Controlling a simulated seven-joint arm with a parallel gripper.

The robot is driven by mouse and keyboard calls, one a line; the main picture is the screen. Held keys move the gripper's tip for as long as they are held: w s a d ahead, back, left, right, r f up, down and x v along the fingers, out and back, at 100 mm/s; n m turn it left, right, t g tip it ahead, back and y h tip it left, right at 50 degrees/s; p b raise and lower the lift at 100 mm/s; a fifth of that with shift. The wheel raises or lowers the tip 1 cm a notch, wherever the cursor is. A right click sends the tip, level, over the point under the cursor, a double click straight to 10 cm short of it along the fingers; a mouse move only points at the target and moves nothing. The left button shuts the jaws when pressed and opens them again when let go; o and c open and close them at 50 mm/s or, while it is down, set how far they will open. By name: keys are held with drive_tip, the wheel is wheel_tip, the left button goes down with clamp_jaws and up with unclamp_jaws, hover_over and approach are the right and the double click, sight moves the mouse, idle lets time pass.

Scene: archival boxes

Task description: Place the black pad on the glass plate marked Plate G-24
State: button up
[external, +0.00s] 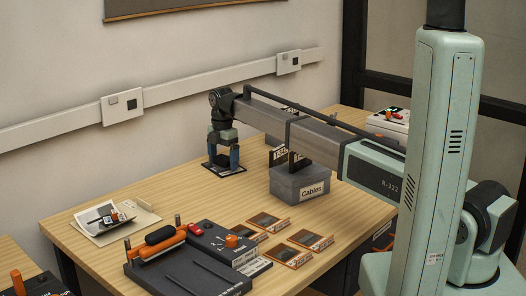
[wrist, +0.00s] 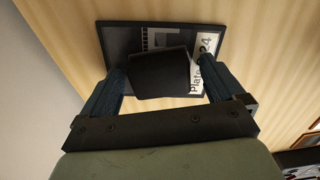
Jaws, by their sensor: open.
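The glass plate (wrist: 122,38) is a dark rectangle lying flat on the table. My gripper (wrist: 163,70) is open, with one finger on each side of the pad and gaps between. In the external view, my gripper (external: 222,157) points down over the plate (external: 232,170) near the far left of the table; the pad is hard to separate from the fingers there.
A grey box labelled "Cables" (external: 300,186) stands right of my gripper. Several orange-edged plates (external: 312,239) lie at the front, beside a dark device (external: 185,266) with an orange handle. Photos and papers (external: 105,220) lie at left. Bare table surrounds the plate.

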sight(223, 157)
drive_tip(key=shift+r, duration=0.15)
wheel_tip(223, 157, up, 12)
idle(0.6)
idle(0.3)
